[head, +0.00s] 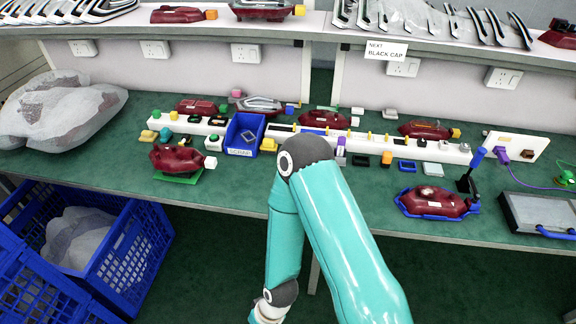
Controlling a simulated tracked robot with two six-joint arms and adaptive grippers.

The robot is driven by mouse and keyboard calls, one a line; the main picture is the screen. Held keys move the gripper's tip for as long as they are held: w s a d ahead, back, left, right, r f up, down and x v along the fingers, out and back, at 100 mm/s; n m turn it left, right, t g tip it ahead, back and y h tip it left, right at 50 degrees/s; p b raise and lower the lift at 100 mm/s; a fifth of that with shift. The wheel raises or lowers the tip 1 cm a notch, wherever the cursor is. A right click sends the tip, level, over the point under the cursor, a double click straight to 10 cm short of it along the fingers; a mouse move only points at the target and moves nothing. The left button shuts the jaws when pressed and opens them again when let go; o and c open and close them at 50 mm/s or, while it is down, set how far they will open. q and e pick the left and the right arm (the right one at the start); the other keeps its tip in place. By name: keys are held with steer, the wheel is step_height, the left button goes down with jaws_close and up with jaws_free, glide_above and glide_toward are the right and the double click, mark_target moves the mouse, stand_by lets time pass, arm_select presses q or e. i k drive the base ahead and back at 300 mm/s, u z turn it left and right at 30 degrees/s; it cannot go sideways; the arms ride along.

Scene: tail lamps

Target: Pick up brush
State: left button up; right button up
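No brush can be made out for certain. A blue-handled tool (478,157) leans upright in a black stand at the right of the green bench, and it may be the brush. My teal arm (345,240), seemingly the right, rises from the bottom edge, bends at bench height and drops again to a wrist at the bottom edge. Its gripper is out of the picture. My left gripper is not in view.
The green bench (110,165) holds several dark red lamps, a blue scrap bin (240,136) and small coloured parts on white strips. A bagged bundle (60,110) lies far left. Blue crates (135,255) stand below left. A grey case (540,214) sits right, near a purple cable.

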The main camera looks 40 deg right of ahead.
mark_target(268, 146)
steer(key=k, duration=0.9)
steer(key=z, duration=0.5)
steer(key=i, duration=1)
